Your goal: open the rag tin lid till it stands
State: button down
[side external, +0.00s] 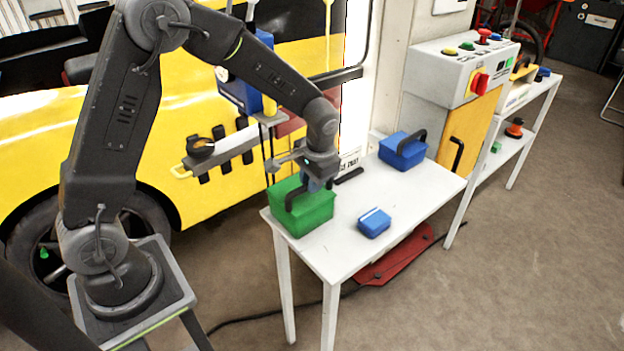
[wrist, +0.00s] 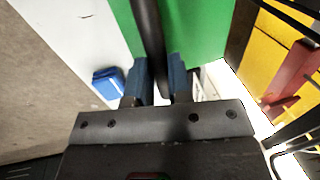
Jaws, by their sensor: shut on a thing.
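A green tin (side external: 306,215) with a black bar handle (side external: 292,197) stands at the near left end of the white table. Its green lid (wrist: 200,28) fills the top middle of the wrist view and looks down on the tin in the side view, partly hidden by my gripper. My gripper (side external: 312,184) is over the tin, pointing down. In the wrist view, its two blue-grey fingers (wrist: 158,80) are shut on the black handle, which runs up between them.
A small blue box (side external: 374,223) lies right of the tin, and a blue box with a black handle (side external: 402,152) stands farther back on the white table (side external: 346,252). A holder with tools (side external: 205,150) is left of the tin. A grey control box (side external: 458,68) stands behind.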

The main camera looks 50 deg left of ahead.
jog(key=shift+a+r, duration=0.1)
jog(key=shift+r, duration=0.05)
jog(key=shift+a+r, duration=0.8)
jog(key=shift+r, duration=0.1)
jog(key=a+r, duration=0.2)
jog(key=a, duration=1)
jog(key=shift+r, duration=0.3)
jog(key=shift+a, duration=0.15)
jog(key=c, duration=1.1)
grip_release()
jog(key=d+r, duration=0.1)
jog(key=r, duration=0.3)
jog(key=d+r, duration=0.1)
jog(key=r, duration=0.8)
jog(key=shift+d+r, duration=0.3)
jog(key=shift+d, duration=0.1)
